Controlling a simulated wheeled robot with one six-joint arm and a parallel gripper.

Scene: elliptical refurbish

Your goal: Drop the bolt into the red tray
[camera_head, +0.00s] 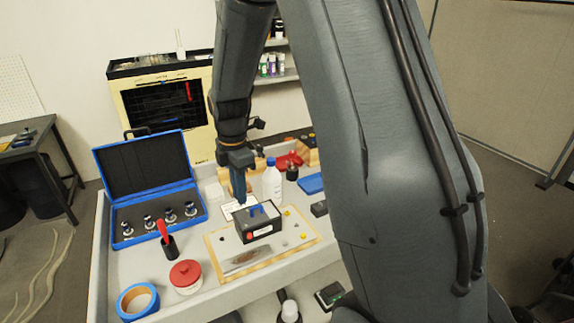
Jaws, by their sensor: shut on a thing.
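My gripper (239,197) points down over the workbench, just behind and to the left of a small black box with blue parts on top. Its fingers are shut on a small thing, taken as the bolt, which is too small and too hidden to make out. A red object (288,161), perhaps the red tray, lies at the back of the bench, right of the white bottle and apart from my gripper. Its inside cannot be made out.
The black box (259,225) stands on a wooden board (300,236). A white bottle (272,181) stands right of my gripper. An open blue case (150,185), a red-lidded jar (185,275) and blue tape (138,300) are at left. My arm hides the bench's right side.

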